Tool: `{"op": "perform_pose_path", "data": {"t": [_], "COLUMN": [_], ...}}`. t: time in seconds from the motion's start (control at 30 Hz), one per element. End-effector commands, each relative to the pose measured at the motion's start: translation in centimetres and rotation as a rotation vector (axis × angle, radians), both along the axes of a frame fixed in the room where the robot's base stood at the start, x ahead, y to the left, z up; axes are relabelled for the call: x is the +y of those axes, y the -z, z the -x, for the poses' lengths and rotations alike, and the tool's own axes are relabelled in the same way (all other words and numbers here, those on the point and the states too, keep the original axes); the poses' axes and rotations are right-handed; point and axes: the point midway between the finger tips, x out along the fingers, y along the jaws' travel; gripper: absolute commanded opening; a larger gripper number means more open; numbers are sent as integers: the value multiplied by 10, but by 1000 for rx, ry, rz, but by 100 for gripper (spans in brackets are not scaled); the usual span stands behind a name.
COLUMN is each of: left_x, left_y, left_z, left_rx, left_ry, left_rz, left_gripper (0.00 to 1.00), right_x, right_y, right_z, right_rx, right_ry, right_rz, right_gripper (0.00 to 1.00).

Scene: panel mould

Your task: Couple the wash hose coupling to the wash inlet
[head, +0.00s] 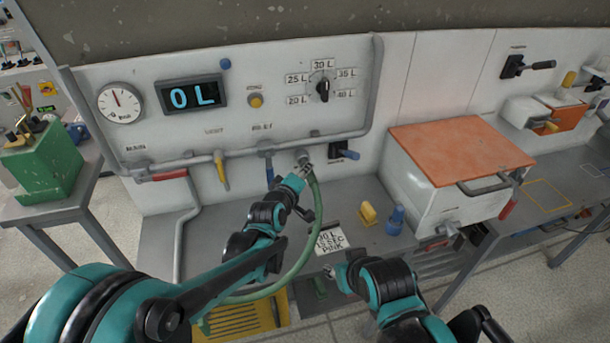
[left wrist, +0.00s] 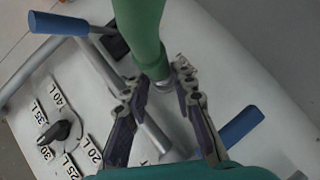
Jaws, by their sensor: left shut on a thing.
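The wash hose (head: 312,228) is green and loops down from my left gripper (head: 305,175) to below the bench. My left gripper is shut on the grey hose coupling, which also shows in the left wrist view (left wrist: 163,85) between the fingertips at the hose's end. The wash inlet (head: 302,154) is a short grey fitting at the pipe's lower right on the panel. The coupling is right at the inlet in the head view; whether they touch or are joined, I cannot tell. My right gripper (head: 335,271) is low over the bench front; its jaw state is unclear.
A blue-handled lever (head: 344,152) sits right of the inlet and a blue valve handle (head: 269,168) left of it. A white card (head: 331,240), a yellow piece (head: 368,213) and a blue piece (head: 395,220) stand on the bench. An orange-topped white box (head: 460,150) stands right.

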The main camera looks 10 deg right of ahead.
Motion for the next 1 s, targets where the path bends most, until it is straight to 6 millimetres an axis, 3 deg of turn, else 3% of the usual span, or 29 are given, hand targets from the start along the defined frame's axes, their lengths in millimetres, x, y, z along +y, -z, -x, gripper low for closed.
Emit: {"op": "perform_pose_path", "data": {"t": [0.3,0.33,0.4,0.77,1.0], "left_x": [1,1,0,2,21], "left_y": [0,0,0,-1,-13], "left_z": [-8,-8,-8,-5,25], "left_rx": [-1,-1,-1,0,1], "left_ry": [-1,-1,0,0,0], "left_rz": [-1,-1,-1,0,1], "left_gripper": [0,30,49,49,49], "right_x": [0,0,0,0,0], "right_y": [1,0,0,0,0], "right_z": [0,0,0,0,0], "right_rx": [0,0,0,0,0], "right_ry": [0,0,0,0,0], "right_rz": [0,0,0,0,0], "right_gripper": [40,40,40,40,40]}}
